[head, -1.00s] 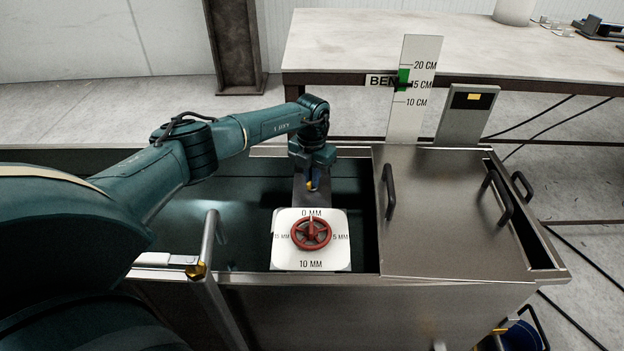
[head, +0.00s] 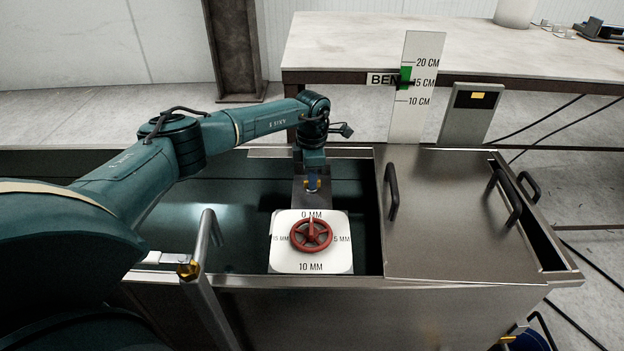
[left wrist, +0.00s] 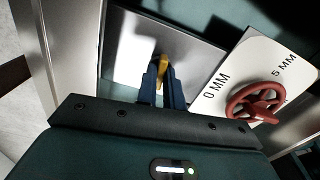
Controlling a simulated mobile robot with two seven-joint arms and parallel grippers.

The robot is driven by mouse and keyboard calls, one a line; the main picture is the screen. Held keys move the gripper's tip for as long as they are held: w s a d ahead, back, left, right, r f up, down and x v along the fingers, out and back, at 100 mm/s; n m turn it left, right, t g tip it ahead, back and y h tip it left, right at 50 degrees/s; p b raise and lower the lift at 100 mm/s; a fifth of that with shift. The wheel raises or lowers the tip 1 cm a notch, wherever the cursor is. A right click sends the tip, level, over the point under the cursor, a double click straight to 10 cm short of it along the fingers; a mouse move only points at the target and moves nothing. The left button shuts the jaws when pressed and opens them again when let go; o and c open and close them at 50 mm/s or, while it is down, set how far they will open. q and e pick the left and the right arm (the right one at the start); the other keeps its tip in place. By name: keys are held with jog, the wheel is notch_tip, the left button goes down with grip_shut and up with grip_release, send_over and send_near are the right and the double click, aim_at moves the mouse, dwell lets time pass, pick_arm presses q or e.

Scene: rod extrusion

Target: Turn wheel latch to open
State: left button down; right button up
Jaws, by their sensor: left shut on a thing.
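The red wheel (head: 311,235) sits on a white dial plate (head: 338,260) marked in MM. Its raised pointer is up at the 0 MM mark. In the left wrist view the wheel (left wrist: 256,103) is at the right, clear of the fingers. My left gripper (head: 312,186) points down just behind the plate, beside the wheel and not touching it. In the left wrist view its blue fingers (left wrist: 163,84) are shut on a small yellow piece (left wrist: 162,66) over a grey metal plate (left wrist: 205,55). My right gripper is not in view.
The steel tank has an open dark bay (head: 215,185) at left and a lid (head: 445,225) with black handles at right. A scale board (head: 408,125) and a grey panel (head: 468,120) stand behind. A metal post (head: 207,245) rises at front left.

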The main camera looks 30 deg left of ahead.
pick_arm(q)
jog(key=shift+m, duration=0.8)
jog(key=c, duration=1.5)
grip_release()
jog(key=shift+r, duration=0.15)
